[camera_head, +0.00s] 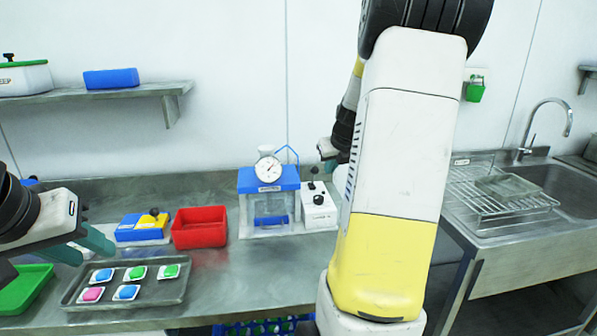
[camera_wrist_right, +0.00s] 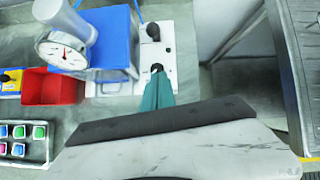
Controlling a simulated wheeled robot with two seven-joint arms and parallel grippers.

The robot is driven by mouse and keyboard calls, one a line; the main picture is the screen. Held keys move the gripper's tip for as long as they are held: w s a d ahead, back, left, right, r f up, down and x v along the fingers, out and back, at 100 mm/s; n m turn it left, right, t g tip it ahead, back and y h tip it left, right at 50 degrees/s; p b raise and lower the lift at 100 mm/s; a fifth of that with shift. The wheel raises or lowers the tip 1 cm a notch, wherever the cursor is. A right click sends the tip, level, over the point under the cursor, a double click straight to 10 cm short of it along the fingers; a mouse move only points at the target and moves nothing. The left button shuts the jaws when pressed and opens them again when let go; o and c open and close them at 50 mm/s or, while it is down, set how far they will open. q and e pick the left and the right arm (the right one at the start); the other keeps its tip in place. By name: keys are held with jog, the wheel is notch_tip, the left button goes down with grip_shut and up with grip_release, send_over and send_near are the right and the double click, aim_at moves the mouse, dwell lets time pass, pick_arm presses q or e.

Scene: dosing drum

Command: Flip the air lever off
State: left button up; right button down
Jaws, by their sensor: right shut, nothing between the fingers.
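A white control box (camera_head: 319,212) stands on the bench, right of a blue-lidded clear chamber with a dial. In the right wrist view the box (camera_wrist_right: 182,48) shows two black-topped controls, one (camera_wrist_right: 152,32) farther off and one (camera_wrist_right: 157,68) near my fingertips. I cannot tell for sure which is the air lever. My right gripper (camera_wrist_right: 158,84) is shut and empty. Its tips appear close to the nearer control; contact is unclear. My left gripper (camera_head: 98,252) is open and empty above the tray.
The blue-lidded chamber (camera_head: 268,181) with its dial (camera_head: 268,169) stands directly left of the box. A red bin (camera_head: 200,228), a blue-and-yellow box (camera_head: 143,227) and a metal tray (camera_head: 170,290) of coloured pieces lie farther left. A sink (camera_head: 560,185) is at right.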

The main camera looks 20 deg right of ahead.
jog(key=x, duration=0.9)
jog(key=shift+f, duration=0.15)
jog(key=w, duration=0.1)
jog(key=w+r, duration=0.1)
jog(key=w, duration=0.1)
jog(key=shift+w+d, duration=0.1)
jog(key=shift+w, duration=0.05)
jog(key=shift+w+r, duration=0.1)
jog(key=shift+w, duration=0.3)
jog(key=shift+d, duration=0.1)
